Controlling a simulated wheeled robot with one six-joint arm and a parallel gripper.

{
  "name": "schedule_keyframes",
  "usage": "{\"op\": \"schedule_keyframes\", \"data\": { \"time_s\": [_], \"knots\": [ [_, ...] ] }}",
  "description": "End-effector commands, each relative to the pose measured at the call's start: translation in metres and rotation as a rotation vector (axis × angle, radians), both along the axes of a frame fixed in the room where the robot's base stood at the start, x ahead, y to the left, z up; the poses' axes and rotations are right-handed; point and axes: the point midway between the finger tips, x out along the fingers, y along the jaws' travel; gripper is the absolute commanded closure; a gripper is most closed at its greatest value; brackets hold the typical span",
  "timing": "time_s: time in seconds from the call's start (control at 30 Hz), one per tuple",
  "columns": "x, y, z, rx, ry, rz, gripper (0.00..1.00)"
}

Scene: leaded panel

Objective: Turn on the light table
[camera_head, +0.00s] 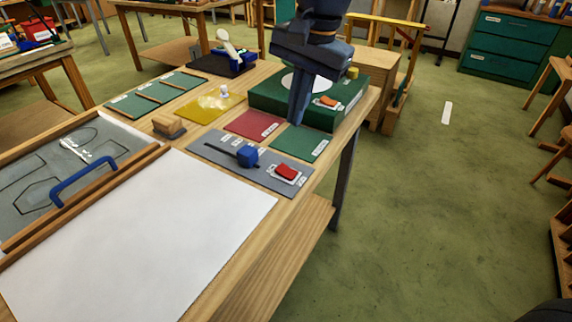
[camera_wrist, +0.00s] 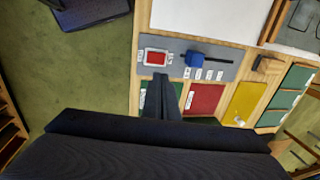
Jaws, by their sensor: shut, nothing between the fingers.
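The light table is a plain white panel (camera_head: 140,235) set in the wooden bench; I cannot tell whether it glows. It also shows in the wrist view (camera_wrist: 200,18). Beside it lies a grey control plate (camera_head: 215,153) with a red rocker switch (camera_head: 287,172) at one end and a blue knob with a dark lever (camera_head: 247,156) nearer the middle. In the wrist view the red switch (camera_wrist: 155,57) and blue knob (camera_wrist: 193,59) sit just beyond my fingertips. My gripper (camera_head: 297,121) is shut and empty, pointing down in front of the green box, apart from the switch.
A green box (camera_head: 265,98) with a white disc and an orange switch (camera_head: 327,102) stands behind my gripper. Green (camera_head: 300,143), red (camera_head: 254,125) and yellow (camera_head: 208,104) sheets lie nearby. A wooden block (camera_head: 169,125) and a blue handle (camera_head: 84,180) are left. Floor at right is open.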

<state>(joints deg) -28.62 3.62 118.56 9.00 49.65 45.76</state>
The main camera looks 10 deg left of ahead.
Motion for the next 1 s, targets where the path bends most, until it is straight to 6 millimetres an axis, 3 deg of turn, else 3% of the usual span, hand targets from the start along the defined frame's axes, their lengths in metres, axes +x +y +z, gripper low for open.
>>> {"op": "schedule_keyframes", "data": {
  "time_s": [0.57, 1.0],
  "knots": [
    [0.000, 0.002, -0.006, -0.001, 0.002, 0.000, 1.00],
    [0.005, 0.015, -0.084, -0.003, 0.004, 0.001, 1.00]
  ]
}}
